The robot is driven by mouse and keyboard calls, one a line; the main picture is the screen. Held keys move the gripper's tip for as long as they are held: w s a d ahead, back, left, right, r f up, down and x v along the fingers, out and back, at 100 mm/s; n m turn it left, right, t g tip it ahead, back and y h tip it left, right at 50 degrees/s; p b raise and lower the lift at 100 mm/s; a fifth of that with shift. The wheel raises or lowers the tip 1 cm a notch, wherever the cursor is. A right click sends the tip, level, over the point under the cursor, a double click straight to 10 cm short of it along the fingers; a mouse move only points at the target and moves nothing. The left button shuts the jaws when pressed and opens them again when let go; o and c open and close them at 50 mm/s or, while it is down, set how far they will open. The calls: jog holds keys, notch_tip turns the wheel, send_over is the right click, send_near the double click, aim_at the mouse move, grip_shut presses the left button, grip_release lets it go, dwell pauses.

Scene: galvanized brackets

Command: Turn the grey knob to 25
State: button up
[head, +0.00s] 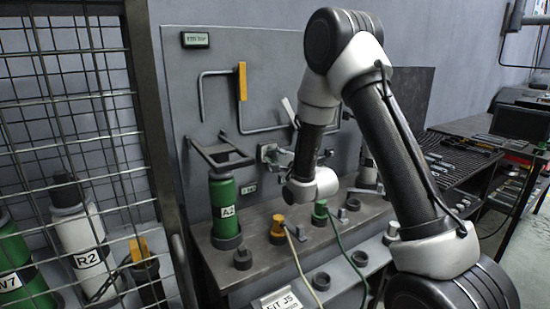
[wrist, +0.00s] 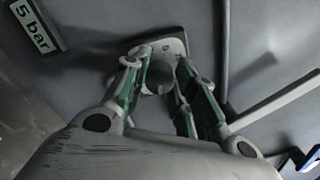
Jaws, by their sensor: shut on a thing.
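The grey knob (wrist: 159,78) sits between my fingertips in the wrist view, in front of a pale dial plate (wrist: 178,44) on the grey wall panel. My gripper (wrist: 160,84) is shut on the knob, with a green-lined finger on each side. The dial's marks are mostly hidden or too small to read, so I cannot tell the setting. In the head view my gripper (head: 279,157) reaches the panel behind my arm's wrist, and the knob is hidden there.
A "5 bar" label (wrist: 37,25) is left of the dial. A bench (head: 262,215) below holds a green A2 cylinder (head: 224,202), an orange connector (head: 279,229) and a green connector (head: 320,212) with hoses. A wire-mesh cage (head: 75,100) stands at left.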

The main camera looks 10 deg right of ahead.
jog(key=shift+f, duration=0.1)
jog(key=o, duration=1)
jog(key=shift+o, duration=0.2)
jog(key=v, duration=0.7)
jog(key=shift+s, duration=0.25)
jog(key=shift+d, duration=0.1)
